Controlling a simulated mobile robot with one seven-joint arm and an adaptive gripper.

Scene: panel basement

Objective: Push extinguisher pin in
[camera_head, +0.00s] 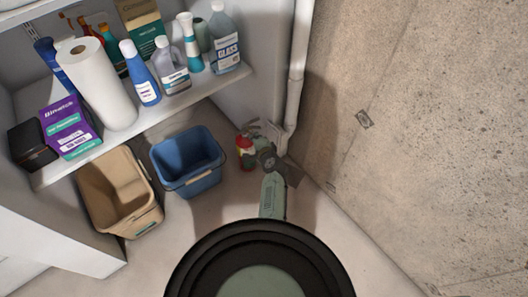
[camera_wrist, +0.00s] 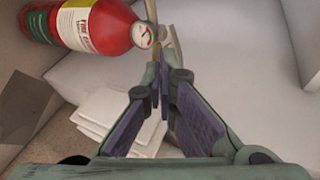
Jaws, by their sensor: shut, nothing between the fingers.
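The red fire extinguisher (camera_head: 245,150) stands or lies by the wall corner, partly hidden by my arm in the head view. In the wrist view its red body (camera_wrist: 105,28) with a pale label fills the upper left. A round pressure gauge (camera_wrist: 142,35) faces me, with a tan-grey handle part (camera_wrist: 172,42) to its right. I cannot make out the pin. My gripper (camera_wrist: 161,75) is shut and empty, its purple-padded fingers together. The tips appear just below the gauge and handle in the picture; I cannot tell if they touch anything.
A blue bucket (camera_head: 188,165) and a beige bin (camera_head: 120,195) stand left of the extinguisher, below a shelf (camera_head: 160,115) of bottles. A white pipe (camera_head: 298,70) and a concrete wall (camera_head: 420,130) bound the right. Flat white pieces (camera_wrist: 105,112) lie below the extinguisher in the wrist view.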

